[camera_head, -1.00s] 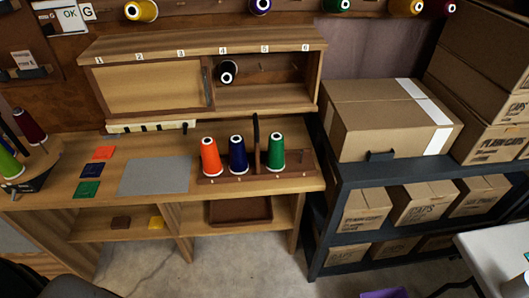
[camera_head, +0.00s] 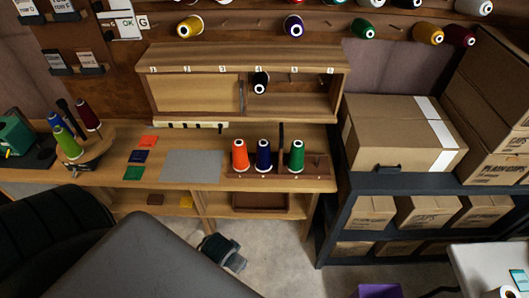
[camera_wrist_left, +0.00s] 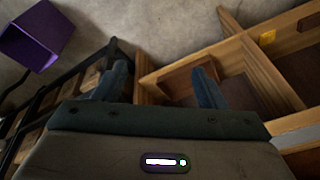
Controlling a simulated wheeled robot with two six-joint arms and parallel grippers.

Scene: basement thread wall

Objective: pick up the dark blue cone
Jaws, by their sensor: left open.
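A dark blue cone (camera_head: 263,155) stands upright on the wooden rack (camera_head: 311,168) on the bench, between an orange cone (camera_head: 240,155) and a green cone (camera_head: 296,156). Another dark blue cone (camera_head: 294,26) hangs on the wall pegs at the top. A black-looking cone (camera_head: 260,83) lies in the open part of the cabinet. My left gripper (camera_head: 222,252) is low in front of the bench, well below the rack and apart from it. In the left wrist view its two fingers (camera_wrist_left: 160,84) are spread with nothing between them. No cone shows there. My right gripper is out of view.
The cabinet (camera_head: 245,60) overhangs the back of the bench (camera_head: 110,172). A dark shelf unit with boxes (camera_head: 402,135) stands right of the bench. A purple bin (camera_head: 380,291) sits on the floor; it also shows in the left wrist view (camera_wrist_left: 36,36). A grey mat (camera_head: 192,166) lies flat.

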